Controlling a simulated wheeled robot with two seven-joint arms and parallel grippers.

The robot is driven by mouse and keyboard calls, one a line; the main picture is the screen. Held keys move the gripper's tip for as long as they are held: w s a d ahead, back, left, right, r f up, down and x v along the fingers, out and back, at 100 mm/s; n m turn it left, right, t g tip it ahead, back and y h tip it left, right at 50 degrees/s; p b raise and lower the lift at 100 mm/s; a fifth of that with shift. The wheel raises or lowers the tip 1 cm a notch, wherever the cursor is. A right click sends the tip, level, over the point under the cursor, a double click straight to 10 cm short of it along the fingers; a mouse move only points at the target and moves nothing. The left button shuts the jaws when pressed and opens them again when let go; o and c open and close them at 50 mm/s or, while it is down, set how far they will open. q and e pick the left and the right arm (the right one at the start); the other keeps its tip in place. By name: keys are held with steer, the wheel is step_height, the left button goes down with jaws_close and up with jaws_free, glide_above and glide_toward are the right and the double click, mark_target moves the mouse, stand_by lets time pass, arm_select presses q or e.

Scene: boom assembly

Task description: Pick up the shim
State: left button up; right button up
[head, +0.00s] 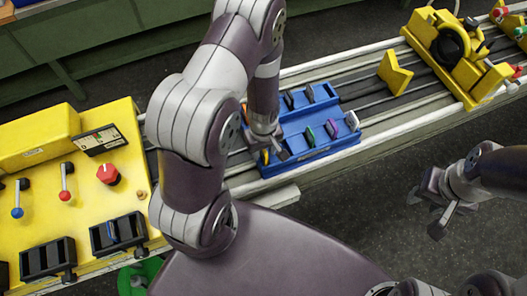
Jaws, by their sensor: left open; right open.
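A blue tray (318,153) sits on the rail bed and holds several small thin upright pieces in slots. I cannot tell which piece is the shim. My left arm hides part of the tray's left side. My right gripper (425,213) is open and empty, off the rail at the right.
A yellow control panel (90,210) with levers, a red knob and black holders stands at the left. A yellow bracket (394,72) and a yellow machine with a black ring (447,46) are farther along the rails. The floor at the lower right is clear.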

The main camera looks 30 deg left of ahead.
arm_select(q)
jaws_close()
